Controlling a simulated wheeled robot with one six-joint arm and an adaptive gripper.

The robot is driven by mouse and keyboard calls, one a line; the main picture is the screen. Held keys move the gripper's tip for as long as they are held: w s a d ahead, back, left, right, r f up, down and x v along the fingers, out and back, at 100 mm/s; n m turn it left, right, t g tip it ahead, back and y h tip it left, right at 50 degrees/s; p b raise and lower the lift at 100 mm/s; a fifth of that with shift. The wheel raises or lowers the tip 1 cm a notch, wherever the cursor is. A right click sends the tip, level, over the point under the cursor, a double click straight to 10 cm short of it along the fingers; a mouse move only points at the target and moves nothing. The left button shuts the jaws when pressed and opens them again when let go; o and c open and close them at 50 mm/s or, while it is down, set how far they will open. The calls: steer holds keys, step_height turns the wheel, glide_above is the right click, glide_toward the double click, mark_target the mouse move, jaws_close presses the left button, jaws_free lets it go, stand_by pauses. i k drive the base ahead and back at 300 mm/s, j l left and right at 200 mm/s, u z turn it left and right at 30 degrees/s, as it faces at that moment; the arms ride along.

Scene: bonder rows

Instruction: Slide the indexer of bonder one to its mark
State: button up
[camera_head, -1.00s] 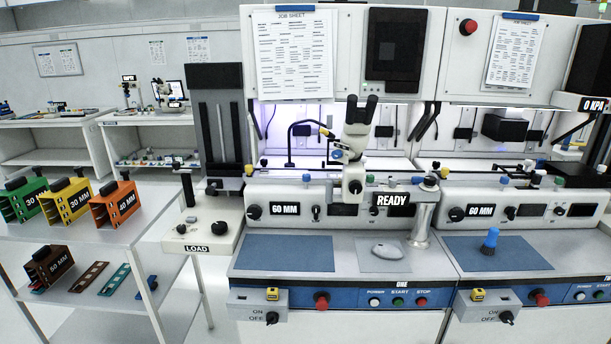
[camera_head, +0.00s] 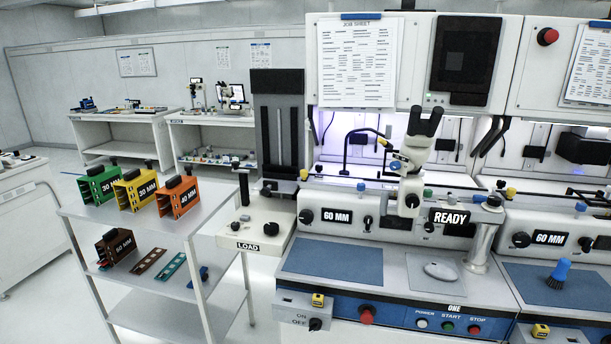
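Bonder one (camera_head: 454,308) stands right of centre, with a blue front panel marked ONE. Its front face carries a 60 MM label (camera_head: 336,216), a READY sign (camera_head: 450,217) and black knobs. A microscope (camera_head: 418,150) stands above it and hides part of the work area. Small blue (camera_head: 361,186) and green (camera_head: 428,192) knobs show along the ledge above the face. I cannot tell which part is the indexer, and its mark is too small to make out. My gripper is not in view.
A LOAD unit (camera_head: 262,232) with a tall dark column (camera_head: 277,130) adjoins bonder one on the left. A shelf cart (camera_head: 150,232) with green, yellow and orange magazines stands further left. A second 60 MM bonder (camera_head: 590,262) adjoins on the right. Floor shows at the far left.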

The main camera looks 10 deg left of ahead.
mark_target(304, 174)
steer(key=i+j, duration=0.3)
steer(key=j, duration=0.2)
steer(key=i+j+u, duration=0.1)
steer(key=i+j, duration=0.15)
steer(key=j, duration=0.25)
steer(key=i+j, duration=0.3)
steer(key=j, duration=0.2)
steer(key=i+j+u, duration=0.15)
steer(key=i+j, duration=0.15)
steer(key=j, duration=0.2)
